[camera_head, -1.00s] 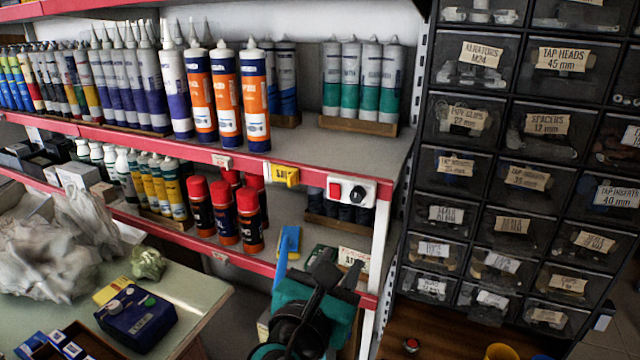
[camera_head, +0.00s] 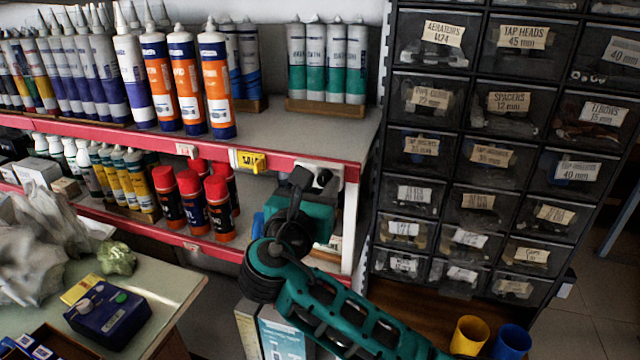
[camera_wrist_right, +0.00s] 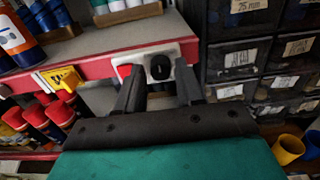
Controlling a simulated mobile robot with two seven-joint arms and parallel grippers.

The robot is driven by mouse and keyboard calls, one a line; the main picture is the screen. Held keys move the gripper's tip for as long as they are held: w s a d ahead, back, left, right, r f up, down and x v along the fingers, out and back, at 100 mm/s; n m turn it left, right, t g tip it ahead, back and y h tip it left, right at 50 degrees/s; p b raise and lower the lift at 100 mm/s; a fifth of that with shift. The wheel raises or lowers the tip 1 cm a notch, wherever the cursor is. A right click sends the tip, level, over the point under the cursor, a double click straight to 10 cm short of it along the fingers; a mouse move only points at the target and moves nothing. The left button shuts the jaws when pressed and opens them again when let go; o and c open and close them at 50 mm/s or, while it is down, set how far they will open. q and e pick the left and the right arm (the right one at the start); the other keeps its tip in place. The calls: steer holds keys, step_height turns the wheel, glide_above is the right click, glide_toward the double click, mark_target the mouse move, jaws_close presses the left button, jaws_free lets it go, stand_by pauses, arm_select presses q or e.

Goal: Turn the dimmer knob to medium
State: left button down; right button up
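The dimmer plate (camera_head: 315,165) is white and sits on the red shelf edge; my right gripper covers part of it in the head view. The black round dimmer knob (camera_head: 323,178) is at its right. In the right wrist view the knob (camera_wrist_right: 160,67) shows between my fingers, with a red switch (camera_wrist_right: 125,71) to its left on the plate. Which way the knob points cannot be told. My right gripper (camera_head: 305,182) is open, close in front of the plate. Its fingers (camera_wrist_right: 160,72) straddle the knob in the picture; contact is not clear. My left gripper is out of view.
Red-capped cans (camera_head: 194,195) stand on the lower shelf. Black drawers (camera_head: 420,145) rise close on the right. Yellow (camera_head: 469,335) and blue (camera_head: 512,341) cups stand below.

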steer(key=shift+w+d, duration=0.15)
steer(key=shift+w, duration=0.2)
steer(key=shift+c, duration=0.3)
jaws_close()
